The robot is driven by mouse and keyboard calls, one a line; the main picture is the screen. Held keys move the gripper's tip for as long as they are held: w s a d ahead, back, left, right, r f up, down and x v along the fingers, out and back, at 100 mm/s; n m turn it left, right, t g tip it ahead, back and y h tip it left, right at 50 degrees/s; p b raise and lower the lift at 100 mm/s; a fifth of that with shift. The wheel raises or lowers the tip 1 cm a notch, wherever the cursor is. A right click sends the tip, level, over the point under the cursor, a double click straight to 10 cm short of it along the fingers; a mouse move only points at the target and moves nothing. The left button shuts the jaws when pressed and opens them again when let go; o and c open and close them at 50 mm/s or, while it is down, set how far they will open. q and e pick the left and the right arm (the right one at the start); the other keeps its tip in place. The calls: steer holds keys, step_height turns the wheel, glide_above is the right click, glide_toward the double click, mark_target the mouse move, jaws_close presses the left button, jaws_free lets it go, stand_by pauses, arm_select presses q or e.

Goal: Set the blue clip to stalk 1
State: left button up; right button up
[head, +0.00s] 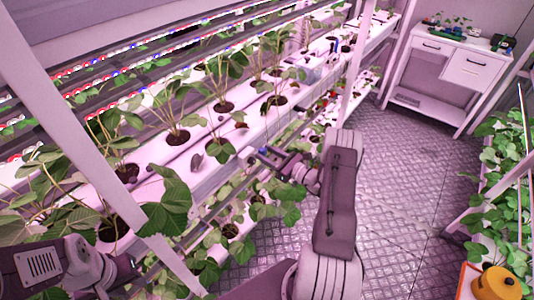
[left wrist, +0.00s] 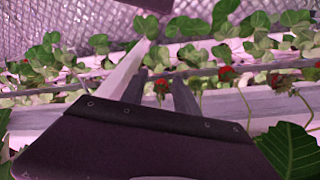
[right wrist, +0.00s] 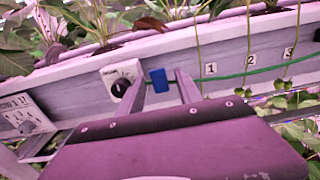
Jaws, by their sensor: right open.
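The blue clip (right wrist: 158,80) sits against the pale gutter front, at the left end of a green line, in the right wrist view. My right gripper (right wrist: 160,84) is open, with the clip showing between its two fingers; I cannot tell how deep it lies between them. The tag for stalk 1 (right wrist: 211,69) is just right of the fingers, with a thin stalk (right wrist: 197,45) hanging beside it. In the head view, my right gripper (head: 262,160) is at the gutter edge. My left gripper (left wrist: 160,85) is open, with a red berry visible beyond its fingers.
Tags 2 (right wrist: 251,59) and 3 (right wrist: 288,52) follow to the right, with more hanging stalks. A dial panel (right wrist: 121,80) is left of the clip. Leafy plants fill the gutter in the head view. A slanting post (head: 100,130) stands near my left arm. The aisle floor (head: 400,150) is clear.

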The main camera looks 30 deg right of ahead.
jaws_close()
stand_by(1.4)
